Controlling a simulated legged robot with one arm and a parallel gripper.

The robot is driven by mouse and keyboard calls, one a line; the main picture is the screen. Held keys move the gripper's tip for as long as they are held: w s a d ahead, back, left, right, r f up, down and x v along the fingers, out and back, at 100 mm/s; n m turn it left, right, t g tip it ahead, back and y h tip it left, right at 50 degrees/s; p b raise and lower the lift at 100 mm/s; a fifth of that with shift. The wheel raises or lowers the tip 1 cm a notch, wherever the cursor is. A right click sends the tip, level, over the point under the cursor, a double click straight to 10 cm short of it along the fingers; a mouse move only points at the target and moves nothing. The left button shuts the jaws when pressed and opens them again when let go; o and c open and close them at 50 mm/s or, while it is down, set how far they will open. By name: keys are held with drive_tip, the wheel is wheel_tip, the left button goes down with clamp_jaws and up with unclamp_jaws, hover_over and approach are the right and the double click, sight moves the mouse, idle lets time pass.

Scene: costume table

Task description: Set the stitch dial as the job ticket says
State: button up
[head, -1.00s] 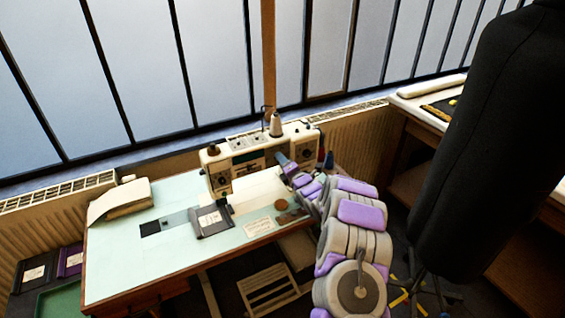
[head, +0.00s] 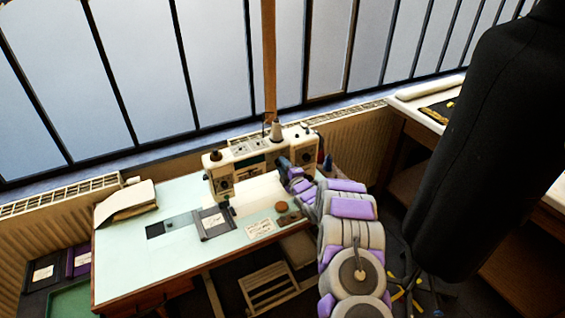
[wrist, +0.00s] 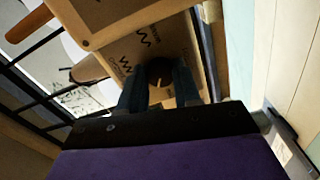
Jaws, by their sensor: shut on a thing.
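The cream sewing machine (head: 235,163) stands at the back of the pale green table. My gripper (head: 284,163) is at the right part of its front face. In the wrist view, my gripper (wrist: 160,88) is shut on a dark round dial (wrist: 159,70) with a light pointer line. Dark zigzag stitch marks are printed on the panel (wrist: 135,45) around it. My fingers hide the dial's sides, and I cannot read its setting exactly. A small white card (head: 259,228) and a dark folder with a white label (head: 212,223) lie on the table; their writing is too small to read.
The table (head: 140,255) has free room at its left front. A brown round thing (head: 282,206) lies near my arm. A cream covered shape (head: 125,203) is at the back left. A black dress form (head: 480,150) stands close on the right.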

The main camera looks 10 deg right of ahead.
drive_tip(key=m+p, duration=0.4)
drive_tip(key=m, duration=0.5)
drive_tip(key=m+p, duration=0.4)
drive_tip(key=m, duration=0.6)
drive_tip(key=f+m+p, duration=0.1)
drive_tip(key=m+p, duration=0.3)
drive_tip(key=m, duration=0.6)
drive_tip(key=shift+s+a+f, duration=0.1)
drive_tip(key=shift+s+a, duration=0.25)
drive_tip(key=shift+a, duration=0.05)
drive_tip(key=o, duration=1.1)
drive_tip(key=shift+w+r, duration=0.15)
drive_tip(key=shift+r, duration=0.1)
drive_tip(key=shift+c, duration=0.2)
drive_tip(key=shift+d+r, duration=0.1)
drive_tip(key=shift+r, duration=0.05)
